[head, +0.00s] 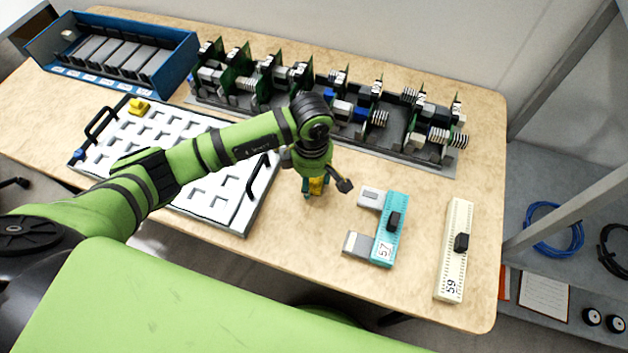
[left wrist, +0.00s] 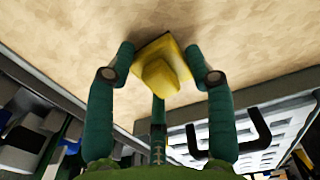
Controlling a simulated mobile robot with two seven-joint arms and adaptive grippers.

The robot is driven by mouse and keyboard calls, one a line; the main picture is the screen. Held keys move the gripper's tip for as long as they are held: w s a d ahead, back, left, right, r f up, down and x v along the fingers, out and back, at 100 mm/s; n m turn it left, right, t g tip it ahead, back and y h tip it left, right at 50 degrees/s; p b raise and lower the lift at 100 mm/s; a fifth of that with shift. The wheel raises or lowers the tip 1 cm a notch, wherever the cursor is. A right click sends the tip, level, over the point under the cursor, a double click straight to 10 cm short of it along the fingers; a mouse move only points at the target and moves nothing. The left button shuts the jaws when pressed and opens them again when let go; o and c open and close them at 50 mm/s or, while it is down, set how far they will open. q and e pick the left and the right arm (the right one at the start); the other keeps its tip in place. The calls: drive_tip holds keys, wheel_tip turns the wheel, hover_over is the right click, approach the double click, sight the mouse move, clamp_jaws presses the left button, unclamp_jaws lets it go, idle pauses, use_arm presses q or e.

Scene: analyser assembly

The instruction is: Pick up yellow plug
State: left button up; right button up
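A yellow plug (left wrist: 160,78) with a square base and rounded nub sits between the fingers of my left gripper (left wrist: 163,72). The teal fingertips press against its sides in the left wrist view, and a third finger reaches its lower edge. In the head view the same plug (head: 317,186) shows partly under my left gripper (head: 314,188), close over the table right of the white tray. I cannot tell whether it touches the table. Another yellow plug (head: 139,106) lies at the far left of the tray. My right gripper is not in view.
The white slotted tray (head: 247,217) has black handles. A teal module (head: 391,225) and a cream strip (head: 455,250) lie to the right. A rack of circuit boards (head: 435,160) and a blue bin (head: 180,67) stand at the back.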

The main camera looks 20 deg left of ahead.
use_arm(q)
drive_tip(key=c, duration=0.3)
drive_tip(key=o, duration=1.2)
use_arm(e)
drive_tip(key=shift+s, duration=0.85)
